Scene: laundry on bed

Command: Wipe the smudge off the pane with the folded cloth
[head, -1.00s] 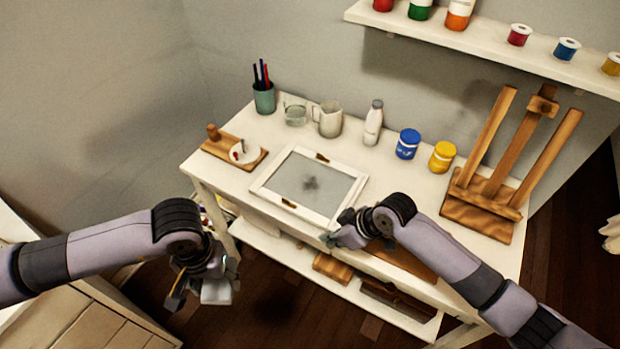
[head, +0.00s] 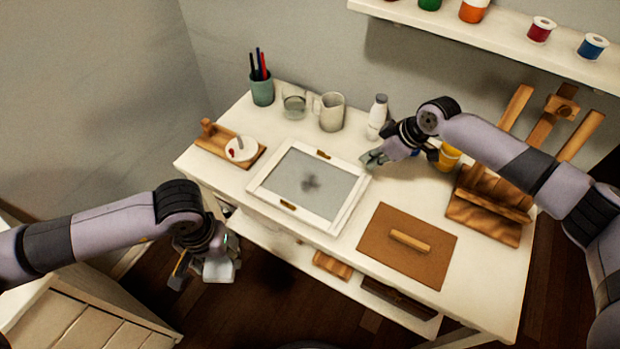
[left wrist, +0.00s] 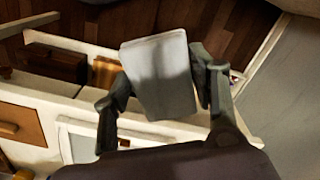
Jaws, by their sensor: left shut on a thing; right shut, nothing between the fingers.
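The pane (head: 328,174) lies flat on the white table in a white frame (head: 266,187) with small wooden clips. A dark grey smudge (head: 311,184) sits near its middle. My left gripper (head: 207,268) is in front of the table's left front corner, lower left of the pane. It is shut on the folded cloth (left wrist: 160,80), a pale grey pad that shows between both fingers in the left wrist view and partly in the head view (head: 220,267). My right gripper (head: 373,159) is shut and empty at the pane's right edge; whether it touches the frame, I cannot tell.
A brown board with a wooden handle (head: 385,262) lies right of the pane. A white bottle (head: 377,115), a pitcher (head: 331,112), a glass bowl (head: 294,107) and a pen cup (head: 262,89) stand behind. A yellow jar (head: 449,157) and easel (head: 490,205) are on the right.

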